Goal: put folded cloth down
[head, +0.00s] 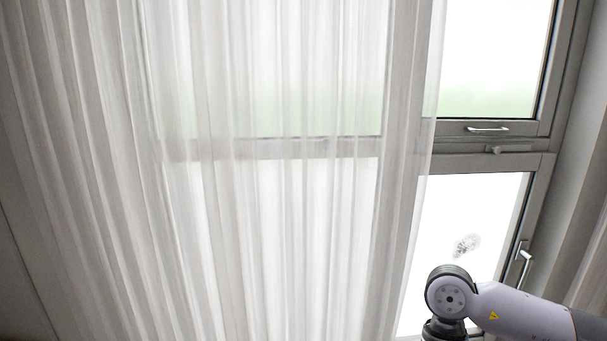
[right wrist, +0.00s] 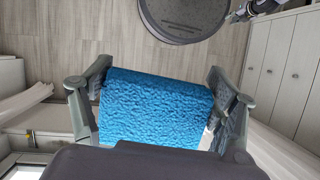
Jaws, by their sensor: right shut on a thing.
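The folded cloth (right wrist: 155,112) is bright blue with a rough, fluffy texture. In the right wrist view it fills the space between the two fingers of my right gripper (right wrist: 158,76). The gripper is shut on it, with one finger at each side edge. The dark body of the gripper hides the cloth's near edge. The cloth hangs clear above the floor, with no surface seen directly under it. The head view shows neither the cloth nor a gripper, only a part of my arm at the lower right. My left gripper is not in view.
Grey wood-look floor (right wrist: 70,38) lies below, open at the upper left. White cabinets (right wrist: 287,65) stand along the right side of the wrist view. In the head view, a sheer white curtain (head: 240,180) hangs before a grey-framed window (head: 480,146). No shelving is clearly visible.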

